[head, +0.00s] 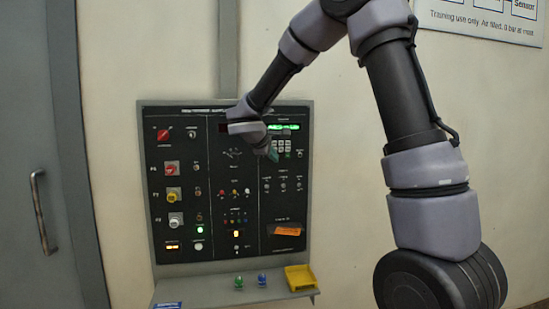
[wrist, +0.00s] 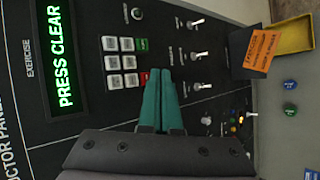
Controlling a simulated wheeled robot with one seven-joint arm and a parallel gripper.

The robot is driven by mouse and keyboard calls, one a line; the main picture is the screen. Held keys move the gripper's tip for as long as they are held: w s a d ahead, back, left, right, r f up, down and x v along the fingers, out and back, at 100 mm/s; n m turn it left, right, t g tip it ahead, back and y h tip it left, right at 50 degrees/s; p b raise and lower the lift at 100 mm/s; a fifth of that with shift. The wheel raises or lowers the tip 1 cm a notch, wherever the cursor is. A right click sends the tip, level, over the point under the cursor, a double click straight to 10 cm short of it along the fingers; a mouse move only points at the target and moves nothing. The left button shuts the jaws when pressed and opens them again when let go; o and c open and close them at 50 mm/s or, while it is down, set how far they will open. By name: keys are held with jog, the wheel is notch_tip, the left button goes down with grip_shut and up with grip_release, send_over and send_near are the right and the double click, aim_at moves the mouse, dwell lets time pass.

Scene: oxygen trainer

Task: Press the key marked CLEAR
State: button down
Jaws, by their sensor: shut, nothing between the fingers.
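The keypad (wrist: 121,62) sits on the dark panel below the green-lit display (wrist: 62,58), which reads PRESS CLEAR in the wrist view. It has several pale keys, one green key (wrist: 142,44) and one red key (wrist: 145,76). The key labels are too small to read, so I cannot tell which is CLEAR. My gripper (wrist: 160,78) is shut and empty, its green fingers beside the red key and partly over it. I cannot tell whether the tips touch the panel. In the head view my gripper (head: 273,152) is in front of the keypad (head: 285,145).
Toggle switches (wrist: 196,55) stand out near my fingers. An orange tag (wrist: 261,48) hangs on the panel. A yellow tray (head: 299,277) and green and blue knob-like pieces (head: 262,280) are on the shelf (head: 215,292) below. A grey door (head: 40,150) is at the left.

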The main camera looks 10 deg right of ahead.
jog(key=shift+w, duration=0.4)
jog(key=shift+w, duration=0.3)
dwell(0.5)
jog(key=shift+s, duration=0.75)
jog(key=shift+s, duration=2.5)
